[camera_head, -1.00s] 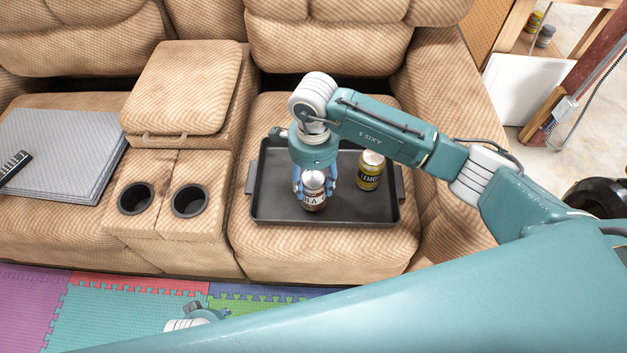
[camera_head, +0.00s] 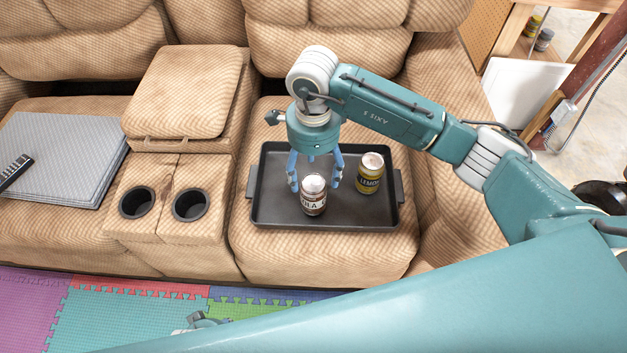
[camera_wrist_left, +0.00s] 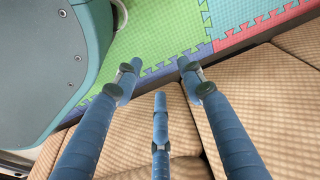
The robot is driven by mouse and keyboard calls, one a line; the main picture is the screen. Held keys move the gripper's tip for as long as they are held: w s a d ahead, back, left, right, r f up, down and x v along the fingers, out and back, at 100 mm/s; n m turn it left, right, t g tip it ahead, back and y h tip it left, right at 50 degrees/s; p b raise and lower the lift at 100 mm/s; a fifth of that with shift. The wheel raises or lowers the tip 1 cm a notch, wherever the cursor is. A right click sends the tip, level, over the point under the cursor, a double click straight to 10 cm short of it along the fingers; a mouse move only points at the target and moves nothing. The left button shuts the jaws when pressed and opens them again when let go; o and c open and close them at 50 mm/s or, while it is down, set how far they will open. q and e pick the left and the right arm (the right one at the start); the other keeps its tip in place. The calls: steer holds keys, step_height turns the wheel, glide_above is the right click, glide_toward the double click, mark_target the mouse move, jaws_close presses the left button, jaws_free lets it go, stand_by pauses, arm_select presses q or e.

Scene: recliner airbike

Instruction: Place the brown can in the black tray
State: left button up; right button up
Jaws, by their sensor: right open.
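The brown can (camera_head: 313,197), with a white label and silver lid, stands upright in the black tray (camera_head: 275,222) on the right seat. My right gripper (camera_head: 315,183) is open just above and behind the can, with its blue fingers apart and not closed on it. A yellow and dark lemon can (camera_head: 370,176) stands upright in the tray to the right. My left gripper shows in the left wrist view (camera_wrist_left: 158,85) with its blue fingers spread and nothing between them. In the head view only a small part of the left gripper shows at the bottom.
The console between the seats has two empty cup holders (camera_head: 189,204). A grey flat stack (camera_head: 65,155) and a black remote (camera_head: 14,170) lie on the left seat. Coloured foam mats (camera_head: 130,310) cover the floor in front of the sofa.

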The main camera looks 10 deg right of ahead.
arm_select(q)
steer(key=shift+s+a+f, duration=0.1)
steer(key=shift+s+f, duration=0.25)
steer(key=shift+f, duration=0.3)
arm_select(e)
step_height(320, 180, up, 6)
steer(key=shift+f, duration=0.1)
